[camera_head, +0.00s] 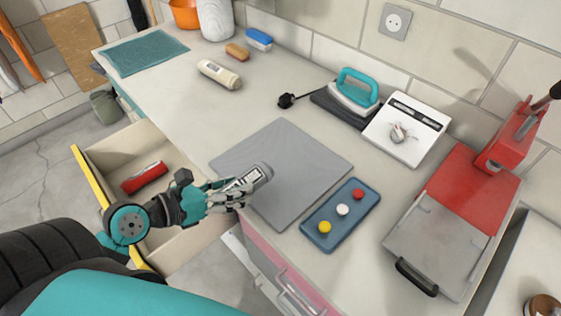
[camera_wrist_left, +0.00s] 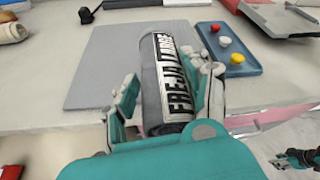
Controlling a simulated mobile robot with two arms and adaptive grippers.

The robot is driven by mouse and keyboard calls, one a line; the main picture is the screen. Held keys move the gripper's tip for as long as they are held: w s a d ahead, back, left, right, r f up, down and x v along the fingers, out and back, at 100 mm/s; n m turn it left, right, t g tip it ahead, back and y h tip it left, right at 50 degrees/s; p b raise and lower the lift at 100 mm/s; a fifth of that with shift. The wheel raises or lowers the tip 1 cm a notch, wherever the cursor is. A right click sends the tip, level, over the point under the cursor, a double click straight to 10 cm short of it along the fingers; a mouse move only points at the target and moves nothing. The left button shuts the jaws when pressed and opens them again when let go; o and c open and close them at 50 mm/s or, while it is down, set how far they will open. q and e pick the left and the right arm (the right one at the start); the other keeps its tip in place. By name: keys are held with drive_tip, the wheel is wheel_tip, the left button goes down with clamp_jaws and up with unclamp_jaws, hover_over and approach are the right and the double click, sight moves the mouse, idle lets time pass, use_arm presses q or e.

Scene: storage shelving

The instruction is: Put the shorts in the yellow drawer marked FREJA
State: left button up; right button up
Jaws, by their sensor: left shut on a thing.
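A dark grey rolled bundle (camera_head: 262,172), which I take to be the shorts, is shut in my left gripper (camera_head: 232,190). In the left wrist view the bundle (camera_wrist_left: 154,75) lies between the fingers (camera_wrist_left: 165,95), its label reading FREJA and a second word I cannot read surely. The gripper is above the counter's front edge, by the grey mat. The yellow-fronted drawer (camera_head: 93,182) stands open to the left, below the counter; a red roll (camera_head: 145,177) lies inside. Its front marking is not visible. Something teal and dark, perhaps my right gripper (camera_wrist_left: 296,159), shows low right in the wrist view.
A grey mat (camera_head: 300,160) lies on the counter. A blue tray (camera_head: 318,234) with coloured knobs, an iron (camera_head: 355,95), a scale (camera_head: 420,120) and a red press (camera_head: 470,195) stand to the right. A pink drawer front (camera_head: 280,270) is below the counter edge.

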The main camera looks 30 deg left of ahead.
use_arm(q)
drive_tip(key=p, duration=0.3)
hover_over(274, 161)
drive_tip(key=s+d, duration=0.1)
drive_tip(key=s, duration=0.2)
drive_tip(key=shift+w+f, duration=0.25)
drive_tip(key=shift+f, duration=0.25)
drive_tip(key=shift+w+f, duration=0.1)
drive_tip(key=shift+w, duration=0.1)
wheel_tip(274, 161, down, 4)
drive_tip(key=shift+r, duration=0.25)
drive_tip(key=shift+f, duration=0.2)
drive_tip(key=o, duration=1.4)
drive_tip(key=shift+r, duration=0.1)
